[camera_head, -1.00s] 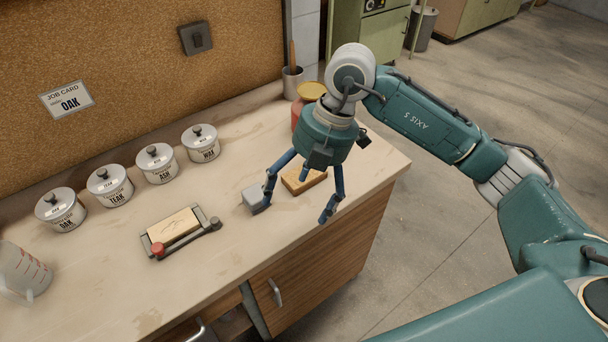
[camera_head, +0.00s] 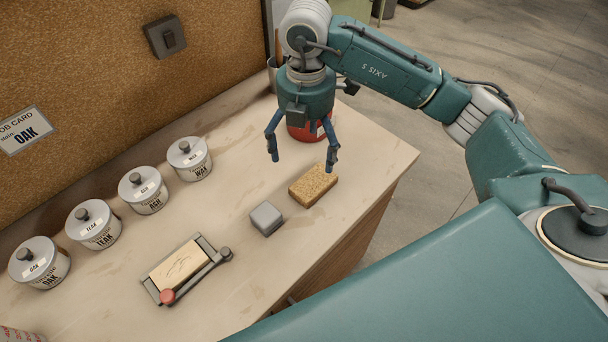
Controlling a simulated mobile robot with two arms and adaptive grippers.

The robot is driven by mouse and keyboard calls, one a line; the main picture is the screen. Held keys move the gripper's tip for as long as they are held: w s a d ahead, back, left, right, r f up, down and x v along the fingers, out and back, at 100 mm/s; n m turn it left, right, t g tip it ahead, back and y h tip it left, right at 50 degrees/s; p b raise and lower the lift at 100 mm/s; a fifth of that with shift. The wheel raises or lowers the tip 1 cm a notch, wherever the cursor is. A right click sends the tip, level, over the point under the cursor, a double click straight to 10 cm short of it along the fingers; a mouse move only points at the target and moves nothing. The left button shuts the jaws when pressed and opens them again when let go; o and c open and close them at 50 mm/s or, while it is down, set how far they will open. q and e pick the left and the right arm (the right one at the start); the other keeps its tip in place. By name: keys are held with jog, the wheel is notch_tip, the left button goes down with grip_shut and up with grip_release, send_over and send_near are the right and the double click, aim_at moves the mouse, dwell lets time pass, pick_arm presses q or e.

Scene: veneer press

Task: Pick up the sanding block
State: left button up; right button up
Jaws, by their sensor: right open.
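The tan, speckled block (camera_head: 315,187), which looks like the sanding block, lies flat on the workbench (camera_head: 225,240) near its right end. A small grey block (camera_head: 266,219) sits just left of it and a little nearer, with a gap between them. My right gripper (camera_head: 302,163) is open and empty, fingers pointing down, behind and above the tan block. Its right fingertip overlaps the block's far edge in the picture; I cannot tell the exact height. My left gripper is not in view.
A small veneer press (camera_head: 211,268) with a red knob holds a pale sheet left of the blocks. Several lidded pots (camera_head: 143,190) line the back by the cork wall (camera_head: 90,60). A red jar (camera_head: 303,132) stands behind my right gripper. The bench front is partly hidden by my arm.

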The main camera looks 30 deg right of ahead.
aim_at(310, 178)
jog(key=f, duration=0.2)
jog(key=s+f, duration=0.1)
jog(key=shift+d+f+p, duration=0.1)
jog(key=shift+d+p, duration=0.15)
jog(key=shift+p, duration=0.05)
jog(key=shift+f, duration=0.25)
notch_tip(310, 178, down, 4)
jog(key=shift+f+p, duration=0.2)
jog(key=shift+p, duration=0.95)
jog(key=shift+d+f, duration=0.1)
jog(key=shift+f, duration=0.3)
jog(key=shift+c, duration=0.5)
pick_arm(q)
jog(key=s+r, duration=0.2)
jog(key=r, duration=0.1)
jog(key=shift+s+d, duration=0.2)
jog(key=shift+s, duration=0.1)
pick_arm(e)
jog(key=c, duration=1.1)
